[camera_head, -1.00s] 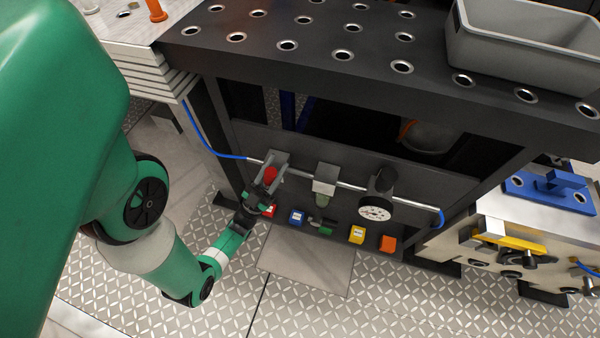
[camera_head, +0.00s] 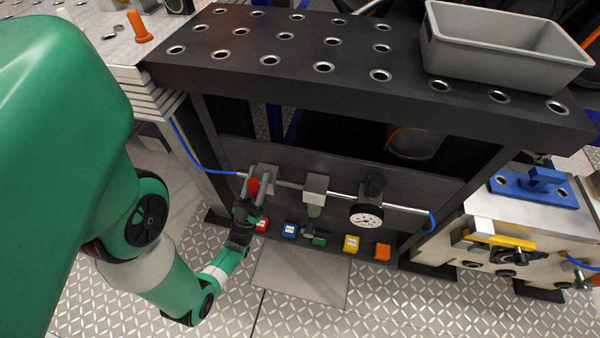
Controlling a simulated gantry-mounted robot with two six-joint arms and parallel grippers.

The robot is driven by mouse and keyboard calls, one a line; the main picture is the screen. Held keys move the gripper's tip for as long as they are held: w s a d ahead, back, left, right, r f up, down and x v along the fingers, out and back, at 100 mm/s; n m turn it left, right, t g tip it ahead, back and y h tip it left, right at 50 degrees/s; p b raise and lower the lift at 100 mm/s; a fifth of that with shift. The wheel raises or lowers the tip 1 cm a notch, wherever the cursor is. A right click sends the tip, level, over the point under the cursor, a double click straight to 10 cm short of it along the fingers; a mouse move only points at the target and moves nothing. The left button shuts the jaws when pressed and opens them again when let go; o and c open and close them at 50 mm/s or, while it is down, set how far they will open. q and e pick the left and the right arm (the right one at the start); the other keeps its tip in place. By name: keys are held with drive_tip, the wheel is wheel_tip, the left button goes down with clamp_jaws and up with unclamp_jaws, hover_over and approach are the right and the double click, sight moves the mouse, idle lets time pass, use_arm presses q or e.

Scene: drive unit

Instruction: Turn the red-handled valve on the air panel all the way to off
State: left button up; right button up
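The air panel (camera_head: 400,190) is a dark plate under the black bench, with a silver pipe across it. The valve's red handle (camera_head: 253,187) shows as a small red shape at the pipe's left end, beside a grey bracket (camera_head: 267,177). My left gripper (camera_head: 250,200) is at the handle from below and in front, with its dark fingers overlapping the handle's lower part. Its fingers are too small and dark to tell whether they are closed on it. The handle's exact angle is partly hidden. My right gripper is not in view.
A pressure gauge (camera_head: 366,217) and a grey fitting (camera_head: 315,187) sit along the pipe. Below are red (camera_head: 262,225), blue (camera_head: 289,230), green (camera_head: 319,240), yellow (camera_head: 351,243) and orange (camera_head: 382,252) blocks. A grey bin (camera_head: 500,55) stands on the bench (camera_head: 300,80).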

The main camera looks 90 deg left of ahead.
sight(252, 195)
use_arm(q)
drive_tip(key=o, duration=0.4)
drive_tip(key=v, duration=0.7)
drive_tip(key=shift+s+d+f, duration=0.15)
idle(0.5)
